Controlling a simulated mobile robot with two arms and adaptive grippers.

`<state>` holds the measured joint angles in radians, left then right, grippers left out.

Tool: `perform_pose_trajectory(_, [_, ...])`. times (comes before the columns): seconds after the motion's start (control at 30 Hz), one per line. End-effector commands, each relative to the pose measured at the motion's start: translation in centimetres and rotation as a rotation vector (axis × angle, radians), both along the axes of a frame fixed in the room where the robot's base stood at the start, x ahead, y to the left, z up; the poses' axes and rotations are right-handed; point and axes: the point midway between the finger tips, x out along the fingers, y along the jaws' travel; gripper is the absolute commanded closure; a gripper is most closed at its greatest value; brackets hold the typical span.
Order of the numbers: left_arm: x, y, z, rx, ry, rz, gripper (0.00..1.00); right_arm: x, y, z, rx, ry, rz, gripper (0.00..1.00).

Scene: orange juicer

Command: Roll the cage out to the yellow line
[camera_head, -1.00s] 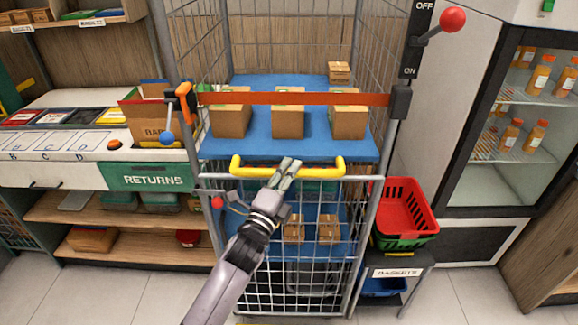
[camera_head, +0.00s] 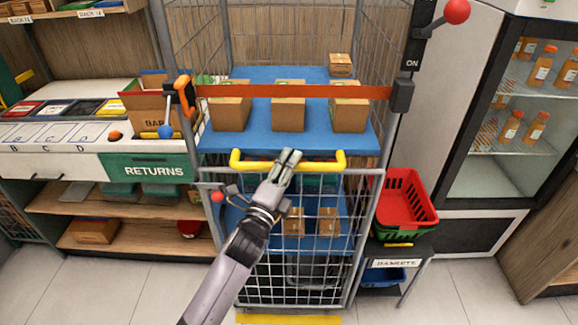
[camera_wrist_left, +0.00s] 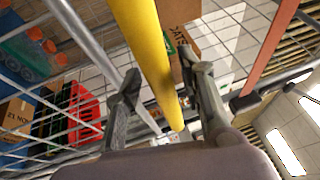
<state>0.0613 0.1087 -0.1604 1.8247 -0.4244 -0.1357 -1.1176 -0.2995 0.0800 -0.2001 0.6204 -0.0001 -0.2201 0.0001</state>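The cage (camera_head: 372,215) is a tall wire roll cage with blue shelves and a yellow handle bar (camera_head: 250,161) across its front. It stands against the counter and shelves. A yellow line (camera_head: 290,319) shows on the floor just in front of the cage's base. My left gripper (camera_head: 291,155) is at the middle of the handle. In the left wrist view the yellow bar (camera_wrist_left: 146,45) runs between the spread fingers (camera_wrist_left: 160,95), with a gap visible on the left finger's side. My right gripper is not in view.
A red basket (camera_head: 405,200) on a small stand is close on the cage's right. A lever with a red knob (camera_head: 456,11) is at upper right. Tiled floor in front looks clear.

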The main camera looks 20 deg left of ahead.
Motion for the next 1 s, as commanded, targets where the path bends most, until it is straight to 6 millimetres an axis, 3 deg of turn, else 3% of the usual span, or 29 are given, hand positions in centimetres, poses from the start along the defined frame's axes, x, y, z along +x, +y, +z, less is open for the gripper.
perform_pose_trajectory(0.37, [-0.7,0.1,-0.1,0.0,-0.001,0.0,0.62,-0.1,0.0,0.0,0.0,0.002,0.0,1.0])
perform_pose_trajectory(0.8, [-8.8,1.0,-1.7,-0.001,0.001,0.0,0.62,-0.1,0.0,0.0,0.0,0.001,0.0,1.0])
perform_pose_trajectory(1.0, [-11.1,1.3,-2.1,-0.001,0.001,0.001,0.62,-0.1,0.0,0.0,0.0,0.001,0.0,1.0])
